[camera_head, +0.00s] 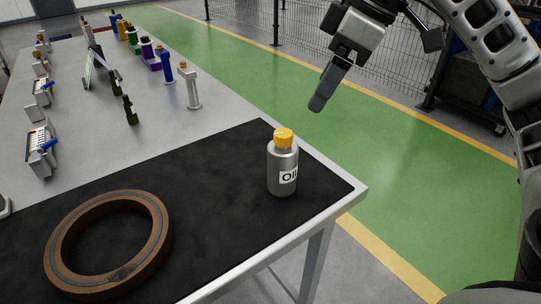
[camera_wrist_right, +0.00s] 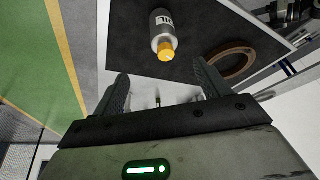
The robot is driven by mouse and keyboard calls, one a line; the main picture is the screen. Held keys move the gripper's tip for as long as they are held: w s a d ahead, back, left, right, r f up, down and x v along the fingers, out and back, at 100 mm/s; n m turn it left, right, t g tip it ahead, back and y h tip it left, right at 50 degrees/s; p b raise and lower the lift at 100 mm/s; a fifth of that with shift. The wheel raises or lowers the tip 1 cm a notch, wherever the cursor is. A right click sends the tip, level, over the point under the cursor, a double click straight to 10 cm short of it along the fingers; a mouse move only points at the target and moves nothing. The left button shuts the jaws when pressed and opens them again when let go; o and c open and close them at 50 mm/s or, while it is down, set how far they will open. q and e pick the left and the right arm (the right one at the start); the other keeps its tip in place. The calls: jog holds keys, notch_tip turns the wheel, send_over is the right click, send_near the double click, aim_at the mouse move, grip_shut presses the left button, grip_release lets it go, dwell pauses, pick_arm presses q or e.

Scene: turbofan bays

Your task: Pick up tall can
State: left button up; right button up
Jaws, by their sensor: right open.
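The tall can (camera_head: 283,171) is a grey metal can with a yellow cap and a label reading "OIL". It stands upright on the black mat near the right edge of the table. My right gripper (camera_head: 322,98) is above and to the right of the can in the head view, apart from it and empty. In the right wrist view the can (camera_wrist_right: 161,33) shows beyond the two spread fingers of my right gripper (camera_wrist_right: 162,85), with its cap toward me. My left gripper is not in view.
A brown ring (camera_head: 110,243) lies on the black mat (camera_head: 215,175) left of the can. Several small bottles and tools, including a white-grey one (camera_head: 192,90), stand farther back on the grey table. A wire fence (camera_head: 290,25) runs behind the green floor (camera_head: 400,165).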

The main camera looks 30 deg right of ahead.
jog(key=b, duration=0.1)
send_over(290, 144)
jog(key=s+d, duration=0.2)
jog(key=d, duration=0.1)
notch_tip(290, 144, down, 5)
jog(key=x, duration=0.3)
jog(key=b+x, duration=0.1)
jog(key=shift+w+f, duration=0.1)
jog(key=shift+w, duration=0.2)
jog(key=x, duration=0.1)
jog(key=b+x, duration=0.1)
jog(key=x, duration=0.3)
jog(key=shift+s+a, duration=0.1)
jog(key=shift+a, duration=0.25)
jog(key=shift+a+f, duration=0.1)
jog(key=shift+f, duration=0.25)
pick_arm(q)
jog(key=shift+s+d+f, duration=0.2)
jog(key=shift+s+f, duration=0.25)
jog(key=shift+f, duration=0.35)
pick_arm(e)
jog(key=c, duration=1.1)
